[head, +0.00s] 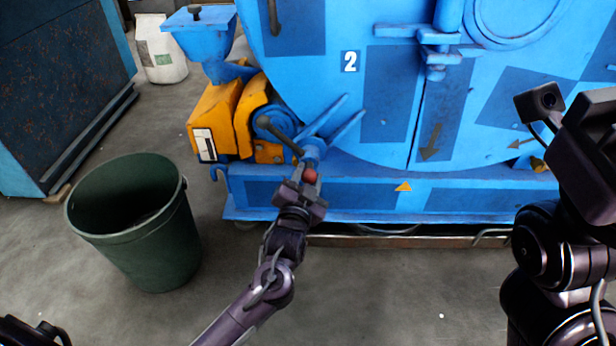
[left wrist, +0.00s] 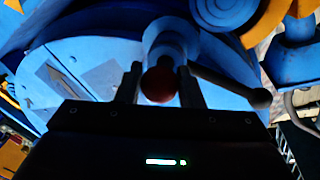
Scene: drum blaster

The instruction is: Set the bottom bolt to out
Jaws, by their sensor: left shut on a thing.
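The bottom bolt (head: 312,150) is a blue rod with a red end, low on the front of the blue drum machine. In the left wrist view its red round end (left wrist: 159,85) sits between my two fingers. My left gripper (head: 306,176) is shut on this end, with a finger on either side. The fingers hide part of the bolt. My right arm stands at the right edge of the head view; its gripper's fingers cannot be made out, and it is away from the bolt.
A dark lever with a round knob (left wrist: 260,98) lies close beside the bolt. Yellow housings (head: 215,120) stand left of it. A green bin (head: 140,225) stands on the floor at left. A blue door with a top bolt (head: 440,40) is above. The floor in front is clear.

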